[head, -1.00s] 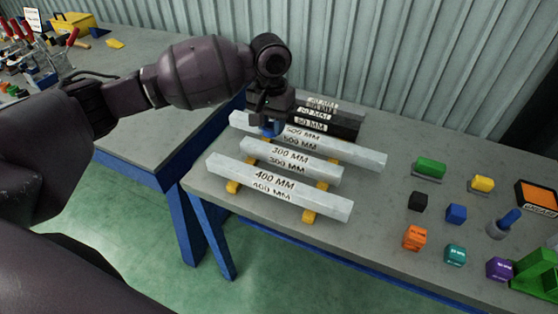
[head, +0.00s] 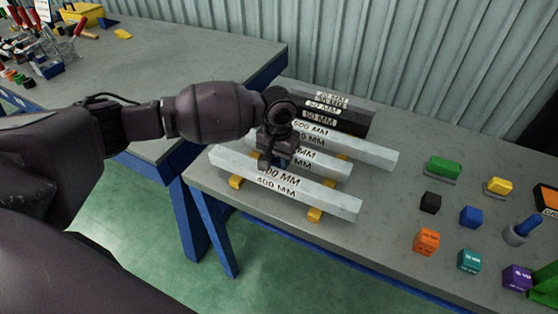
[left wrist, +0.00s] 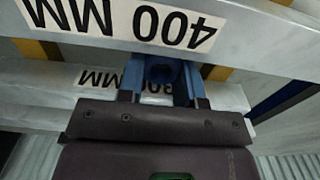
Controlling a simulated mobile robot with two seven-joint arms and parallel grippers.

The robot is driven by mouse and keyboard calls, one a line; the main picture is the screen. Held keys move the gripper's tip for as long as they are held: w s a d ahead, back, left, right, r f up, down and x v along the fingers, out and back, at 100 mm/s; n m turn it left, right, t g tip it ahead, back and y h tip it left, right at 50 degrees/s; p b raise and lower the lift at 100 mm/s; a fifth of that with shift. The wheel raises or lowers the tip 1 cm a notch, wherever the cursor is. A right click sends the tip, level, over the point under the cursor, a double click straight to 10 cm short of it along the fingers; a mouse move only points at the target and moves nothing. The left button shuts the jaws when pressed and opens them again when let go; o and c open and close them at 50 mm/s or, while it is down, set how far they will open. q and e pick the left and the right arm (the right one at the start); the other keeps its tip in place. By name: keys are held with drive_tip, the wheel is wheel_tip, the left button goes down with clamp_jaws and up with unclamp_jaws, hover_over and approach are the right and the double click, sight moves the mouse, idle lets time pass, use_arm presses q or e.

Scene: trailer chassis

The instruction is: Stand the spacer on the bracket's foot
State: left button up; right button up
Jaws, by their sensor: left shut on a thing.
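My left gripper (head: 274,162) hangs over the labelled bars on the bench, near the 400 MM bar. In the left wrist view the gripper (left wrist: 165,85) is shut on a small blue piece (left wrist: 162,72) between its fingers. Most of the piece is hidden, and I cannot tell whether it is the spacer. A green part (head: 547,284), perhaps the bracket, is cut off at the right edge of the head view; its foot cannot be made out. My right gripper is not in view.
The pale 400 MM bar (head: 325,199) lies in front of other pale bars on yellow supports. Dark bars (head: 350,122) stand behind. Orange (head: 426,241), teal (head: 469,260) and purple (head: 517,277) cubes, a green block (head: 444,167) and a grey holder (head: 515,235) stand on the right.

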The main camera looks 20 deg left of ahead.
use_arm(q)
drive_tip(key=shift+f, duration=0.4)
drive_tip(key=shift+f, duration=0.55)
drive_tip(key=o, duration=1)
